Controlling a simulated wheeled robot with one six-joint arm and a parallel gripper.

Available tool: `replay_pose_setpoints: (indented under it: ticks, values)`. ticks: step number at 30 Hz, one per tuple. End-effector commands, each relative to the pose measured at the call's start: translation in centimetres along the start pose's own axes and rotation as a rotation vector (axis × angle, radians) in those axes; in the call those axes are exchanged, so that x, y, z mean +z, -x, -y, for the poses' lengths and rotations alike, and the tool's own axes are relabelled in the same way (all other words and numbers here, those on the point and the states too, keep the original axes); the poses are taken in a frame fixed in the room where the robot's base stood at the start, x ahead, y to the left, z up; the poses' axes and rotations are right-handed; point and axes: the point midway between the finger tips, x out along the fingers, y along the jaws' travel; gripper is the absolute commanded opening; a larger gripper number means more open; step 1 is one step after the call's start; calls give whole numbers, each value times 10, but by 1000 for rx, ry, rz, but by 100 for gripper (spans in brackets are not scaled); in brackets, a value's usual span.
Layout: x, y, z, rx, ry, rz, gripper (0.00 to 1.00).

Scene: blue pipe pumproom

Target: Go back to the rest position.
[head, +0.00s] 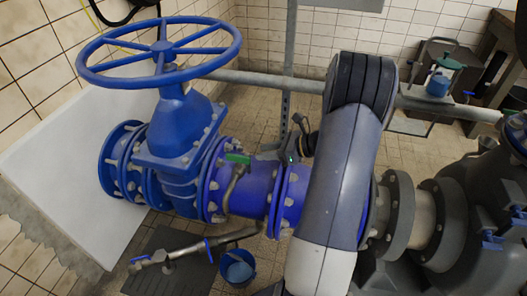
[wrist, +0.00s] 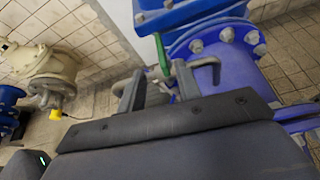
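My gripper (wrist: 157,82) shows in the wrist view with its two grey fingers apart and a gap between them. Nothing is clearly held. A small green valve handle (wrist: 164,55) lies just beyond the gap, and a bent grey metal tube (wrist: 207,68) shows by the right finger. I cannot tell whether they touch. In the head view my gripper (head: 264,155) is beside the blue pipe, just right of the green handle (head: 238,159) and its metal tube (head: 233,184). My arm hides part of the pipe.
A large blue valve with a handwheel (head: 160,52) stands left on the blue pipe (head: 248,190). A dark pump (head: 480,210) is at right. A blue bucket (head: 238,267) stands on the floor below. A grey rail (head: 270,82) crosses behind. The wrist view shows a cream machine (wrist: 48,70).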

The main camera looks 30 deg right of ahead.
Motion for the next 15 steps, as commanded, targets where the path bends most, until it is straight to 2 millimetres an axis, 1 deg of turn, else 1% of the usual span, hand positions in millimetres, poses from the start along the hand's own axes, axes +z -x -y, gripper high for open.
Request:
replay_pose_setpoints:
  ticks: [5, 8, 11, 15]
  values:
    - [0, -2, 0, 0, 0, 0, 33]
    - [0, -9, 0, 2, 1, 1, 33]
    - [0, -22, -1, 4, 1, 0, 33]
    - [-1, -49, -1, 5, 0, 0, 33]
